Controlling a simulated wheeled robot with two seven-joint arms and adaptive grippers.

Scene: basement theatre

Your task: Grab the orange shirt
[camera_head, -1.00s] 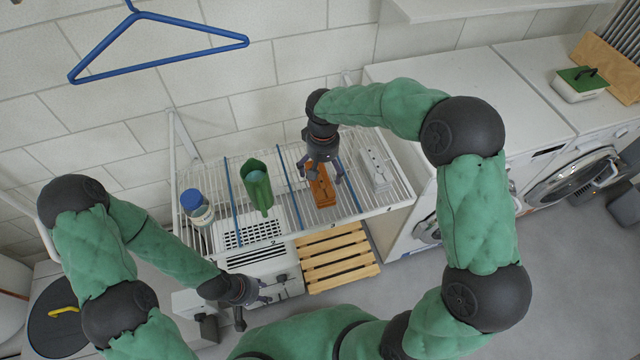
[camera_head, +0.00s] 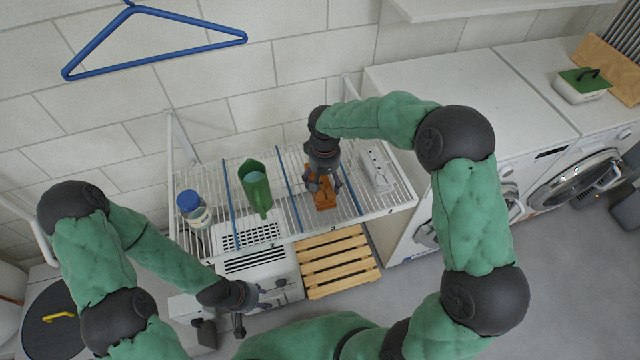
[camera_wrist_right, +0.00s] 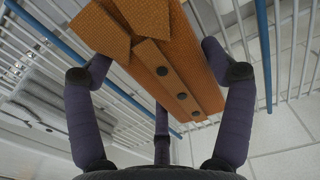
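The orange shirt (camera_head: 325,199) is a small folded piece on the wire rack. In the right wrist view the shirt (camera_wrist_right: 165,62) shows a collar and a dark-buttoned strip. My right gripper (camera_head: 324,187) points down over it, partly hiding it. In the right wrist view the right gripper (camera_wrist_right: 160,75) has fingers on both sides of the shirt, their tips bent in close to its edges. I cannot tell if they press on it. My left gripper (camera_head: 256,307) is open and empty at the front left, below the rack.
The wire rack (camera_head: 398,198) also holds a green scoop (camera_head: 256,188), a blue-capped jar (camera_head: 192,208) and a pale item (camera_head: 376,168) right of the shirt. A wooden slatted crate (camera_head: 338,262) stands below. A blue hanger (camera_head: 155,50) hangs upper left.

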